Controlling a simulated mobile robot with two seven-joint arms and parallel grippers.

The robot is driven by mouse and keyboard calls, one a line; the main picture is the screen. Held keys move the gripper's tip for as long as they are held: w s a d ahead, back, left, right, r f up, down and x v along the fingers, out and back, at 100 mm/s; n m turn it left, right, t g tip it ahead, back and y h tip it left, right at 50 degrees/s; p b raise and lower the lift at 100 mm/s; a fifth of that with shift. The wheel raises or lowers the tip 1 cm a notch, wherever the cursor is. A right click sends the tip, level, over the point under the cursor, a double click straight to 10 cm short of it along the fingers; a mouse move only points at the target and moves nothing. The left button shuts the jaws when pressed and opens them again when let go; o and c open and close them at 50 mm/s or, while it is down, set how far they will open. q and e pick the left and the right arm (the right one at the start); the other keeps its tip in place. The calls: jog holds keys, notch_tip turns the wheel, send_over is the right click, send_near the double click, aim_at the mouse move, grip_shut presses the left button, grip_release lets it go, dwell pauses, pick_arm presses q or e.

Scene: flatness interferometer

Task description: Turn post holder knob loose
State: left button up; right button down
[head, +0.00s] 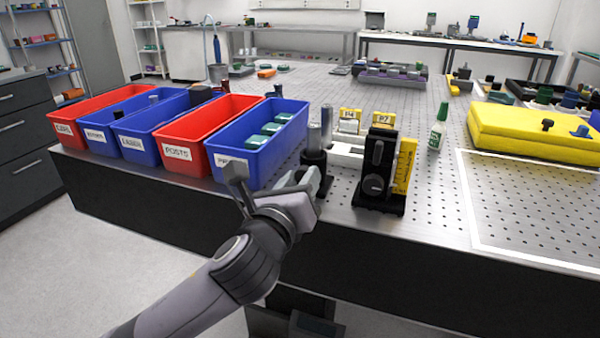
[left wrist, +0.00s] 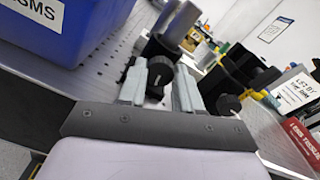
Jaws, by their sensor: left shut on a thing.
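The black post holder (head: 314,160) stands near the table's front edge with silver posts (head: 326,125) rising from it. My left gripper (head: 318,180) reaches it from the front, at its lower part. In the left wrist view, my left gripper's two grey fingers (left wrist: 158,80) are on either side of the small black post holder knob (left wrist: 157,88) and shut on it. The post holder (left wrist: 157,48) shows just beyond the fingertips, tilted in that view. The knob is mostly hidden by the fingers in the head view. My right gripper is in neither view.
A black mount with a dial (head: 376,165) and a yellow label stands close on the right. The blue bin (head: 235,168) is close on the left, with more bins beyond. A small bottle (head: 438,130) and yellow case (head: 530,135) are further right.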

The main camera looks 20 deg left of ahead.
pick_arm(q)
jog(key=n+p, duration=0.2)
jog(key=shift+r+n, duration=0.15)
jog(key=shift+n, duration=0.25)
jog(key=n+p, duration=0.2)
jog(key=n, duration=0.2)
jog(key=n+p, duration=0.2)
jog(key=n, duration=0.2)
jog(key=shift+n+h+p, duration=0.3)
jog(key=shift+n, duration=1.5)
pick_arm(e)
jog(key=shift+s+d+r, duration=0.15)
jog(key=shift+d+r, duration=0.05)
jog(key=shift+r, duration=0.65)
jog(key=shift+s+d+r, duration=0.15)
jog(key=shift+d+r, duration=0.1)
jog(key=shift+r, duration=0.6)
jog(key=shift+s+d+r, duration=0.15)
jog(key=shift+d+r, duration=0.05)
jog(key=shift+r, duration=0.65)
pick_arm(q)
jog(key=shift+f, duration=0.2)
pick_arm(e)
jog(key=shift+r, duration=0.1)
pick_arm(q)
jog(key=o, duration=1)
jog(key=shift+o, duration=0.2)
